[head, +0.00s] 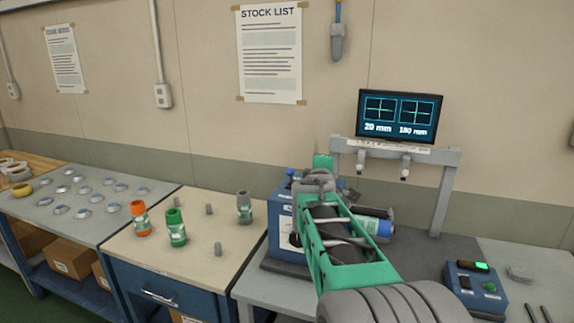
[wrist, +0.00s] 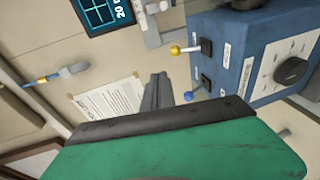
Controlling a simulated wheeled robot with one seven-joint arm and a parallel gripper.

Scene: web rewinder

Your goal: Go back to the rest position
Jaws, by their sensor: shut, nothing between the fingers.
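My green and grey arm reaches in from the lower right of the head view, in front of the blue rewinder (head: 281,228). Its end is over the machine, and the fingertips are hard to make out there. In the wrist view my gripper (wrist: 157,92) shows as dark fingers close together beyond the green and black body, shut and empty. The machine's blue housing (wrist: 236,48) is to the right of the fingers, with a yellow knob (wrist: 175,50) and a blue knob (wrist: 188,96). I see no contact with them, but the arm hides part of the machine.
A monitor (head: 399,115) stands on a grey frame (head: 447,190) behind the arm. A control box (head: 477,287) is at right. The left bench (head: 190,262) holds an orange-topped core (head: 139,218), a green core (head: 176,228), a grey-green core (head: 244,208) and small pegs.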

